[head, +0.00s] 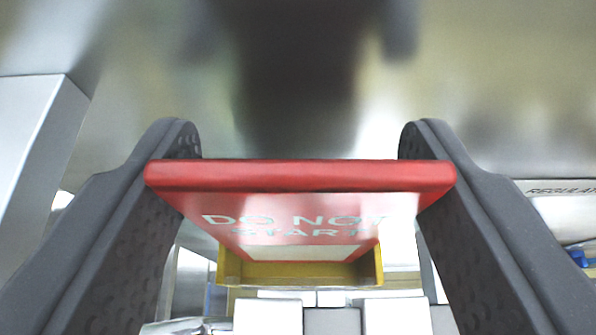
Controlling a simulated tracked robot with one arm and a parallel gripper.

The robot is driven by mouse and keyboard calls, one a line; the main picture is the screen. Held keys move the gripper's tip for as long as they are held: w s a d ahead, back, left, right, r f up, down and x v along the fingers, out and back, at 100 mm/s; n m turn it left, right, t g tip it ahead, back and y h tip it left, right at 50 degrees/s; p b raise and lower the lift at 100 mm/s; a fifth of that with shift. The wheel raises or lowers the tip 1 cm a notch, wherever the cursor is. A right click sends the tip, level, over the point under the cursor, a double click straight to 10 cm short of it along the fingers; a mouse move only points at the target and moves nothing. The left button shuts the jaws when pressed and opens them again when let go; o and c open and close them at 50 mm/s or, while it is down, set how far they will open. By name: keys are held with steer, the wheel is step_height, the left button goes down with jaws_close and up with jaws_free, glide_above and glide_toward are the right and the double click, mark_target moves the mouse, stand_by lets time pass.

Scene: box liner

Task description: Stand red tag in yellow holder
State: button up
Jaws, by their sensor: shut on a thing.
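The red tag (300,207) is a flat plate with the white words "DO NOT START" and a pale panel low on its face. My gripper (300,172) is shut on it, one dark finger at its left edge and one at its right edge. The yellow holder (231,272) shows just below the tag in the picture. It looks like an open tray with a rim. The tag's lower part overlaps the holder's opening and hides some of it. I cannot tell whether the tag touches the holder.
White and grey blocks (268,317) stand below the holder in the picture. A metal cylinder (185,327) lies at the lower left. A grey box-like wall (38,150) is at the far left. A white labelled bin (562,212) with a blue item is at the right.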

steer(key=o, duration=1)
steer(key=shift+o, duration=0.2)
steer(key=shift+s+r, duration=0.1)
steer(key=b+v, duration=0.2)
steer(key=v, duration=1.1)
steer(key=shift+s, duration=0.25)
